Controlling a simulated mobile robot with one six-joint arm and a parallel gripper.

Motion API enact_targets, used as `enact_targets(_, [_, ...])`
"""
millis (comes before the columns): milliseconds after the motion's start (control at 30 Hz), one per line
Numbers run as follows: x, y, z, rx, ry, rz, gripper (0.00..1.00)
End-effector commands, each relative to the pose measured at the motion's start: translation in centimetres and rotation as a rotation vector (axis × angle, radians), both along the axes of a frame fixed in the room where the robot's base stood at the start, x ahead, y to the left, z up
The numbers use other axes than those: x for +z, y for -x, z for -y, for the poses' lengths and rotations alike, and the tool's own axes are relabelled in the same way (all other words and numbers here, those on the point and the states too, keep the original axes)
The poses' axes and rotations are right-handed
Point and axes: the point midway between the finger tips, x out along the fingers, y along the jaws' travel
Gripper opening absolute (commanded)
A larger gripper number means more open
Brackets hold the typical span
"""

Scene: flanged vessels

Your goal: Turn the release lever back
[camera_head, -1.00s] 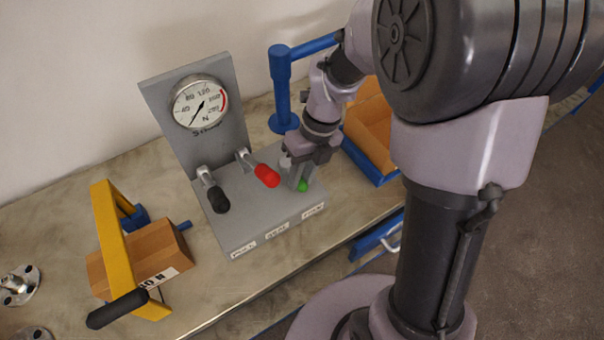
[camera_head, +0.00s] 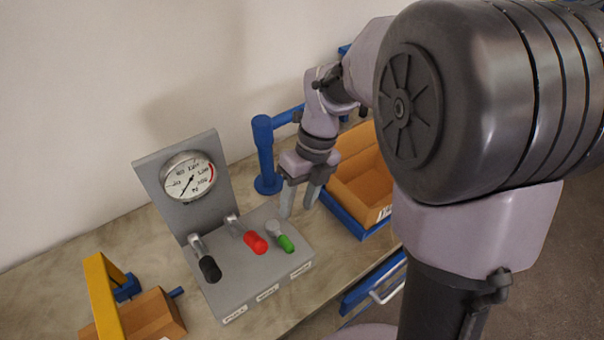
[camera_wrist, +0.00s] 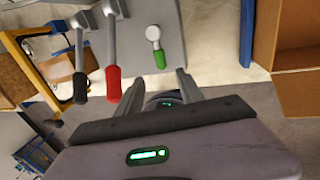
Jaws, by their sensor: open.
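A grey panel stands on the bench with a black-handled lever (camera_head: 209,268), a red-handled lever (camera_head: 255,242) and a short green-tipped lever (camera_head: 286,243). All three also show in the wrist view: black (camera_wrist: 80,88), red (camera_wrist: 113,84) and green (camera_wrist: 159,58). The labels on the front edge are too small to read surely, so I cannot tell which lever is the release. My gripper (camera_head: 298,202) is open and empty, above and just behind the green lever, apart from it. In the wrist view its fingers (camera_wrist: 160,88) show below the green tip.
A dial gauge (camera_head: 189,177) sits on the panel's upright plate. A blue post (camera_head: 265,155) stands behind my gripper. A cardboard box (camera_head: 365,185) in a blue tray is to the right. A yellow frame (camera_head: 103,295) stands at the left by another box (camera_head: 155,315).

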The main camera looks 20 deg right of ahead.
Motion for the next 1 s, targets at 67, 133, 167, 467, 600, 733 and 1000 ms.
enact_targets(67, [2.6, -0.2, 0.5, -0.001, 0.0, 0.002, 0.45])
enact_targets(133, [3.8, -0.3, 0.9, -0.001, 0.0, 0.002, 0.45])
enact_targets(167, [4.2, -0.4, 1.0, 0.0, 0.001, 0.001, 0.45])
enact_targets(467, [5.3, -0.4, 1.4, -0.001, -0.001, -0.001, 0.45])
enact_targets(600, [5.3, -0.4, 1.4, 0.0, 0.0, 0.0, 0.45])
enact_targets(733, [5.3, -0.4, 1.4, 0.002, 0.0, 0.0, 0.45])
enact_targets(1000, [7.6, 6.2, -1.2, 0.971, 0.103, 0.449, 0.45])
